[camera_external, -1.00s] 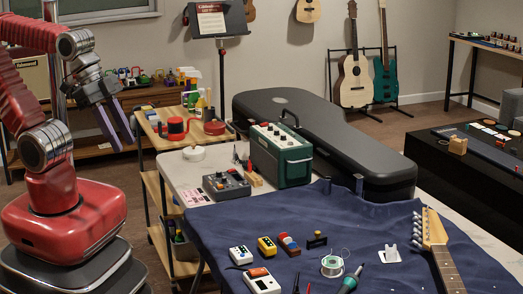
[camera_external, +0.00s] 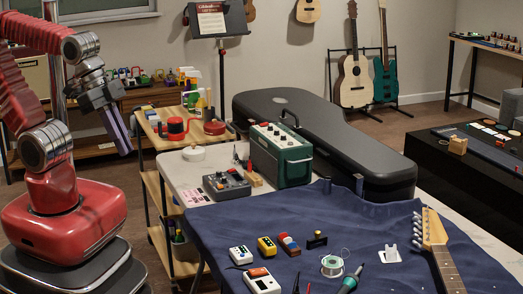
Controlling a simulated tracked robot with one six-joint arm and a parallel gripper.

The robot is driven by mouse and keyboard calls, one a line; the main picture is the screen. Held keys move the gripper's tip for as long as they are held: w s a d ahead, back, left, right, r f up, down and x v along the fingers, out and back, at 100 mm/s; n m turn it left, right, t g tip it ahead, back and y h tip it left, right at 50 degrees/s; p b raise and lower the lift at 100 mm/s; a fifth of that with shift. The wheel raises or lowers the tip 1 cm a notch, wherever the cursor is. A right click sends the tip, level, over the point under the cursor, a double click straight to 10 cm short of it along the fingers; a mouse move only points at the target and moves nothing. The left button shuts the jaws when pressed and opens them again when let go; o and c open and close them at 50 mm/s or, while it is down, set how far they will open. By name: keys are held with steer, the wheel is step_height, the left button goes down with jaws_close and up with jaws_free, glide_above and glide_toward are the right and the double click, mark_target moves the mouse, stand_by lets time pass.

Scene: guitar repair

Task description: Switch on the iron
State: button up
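My gripper (camera_external: 124,150) hangs at the left, fingers pointing down, in the air left of the wooden cart. Its purple-grey fingers overlap from this side, so their gap is unclear; I see nothing held. No iron can be named with certainty. A teal-handled tool (camera_external: 353,278), possibly a soldering iron, lies on the blue cloth by a spool of wire (camera_external: 332,266). A white box with an orange patch (camera_external: 262,281) lies at the cloth's front left. A switch on any of these is too small to make out.
The blue cloth (camera_external: 360,215) covers much of the workbench. A grey pedal box (camera_external: 226,186), a green amplifier (camera_external: 281,156) and a black guitar case (camera_external: 330,145) stand there. A wooden cart (camera_external: 155,180) with red items is between my arm and the bench. A guitar neck (camera_external: 440,255) lies at right.

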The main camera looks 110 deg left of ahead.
steer(key=shift+w+f+g, duration=0.4)
steer(key=shift+w+f, duration=0.1)
steer(key=shift+f, duration=0.2)
jaws_close()
steer(key=n+g+h, duration=0.1)
steer(key=n+g, duration=0.4)
steer(key=n, duration=2.2)
glide_above(253, 271)
steer(key=w+a, duration=0.2)
step_height(253, 271, down, 10)
steer(key=shift+s+d+r, duration=0.15)
steer(key=shift+d, duration=0.1)
steer(key=f, duration=0.4)
steer(key=s+d+f, duration=0.1)
steer(key=f, duration=0.9)
steer(key=shift+s+d, duration=0.2)
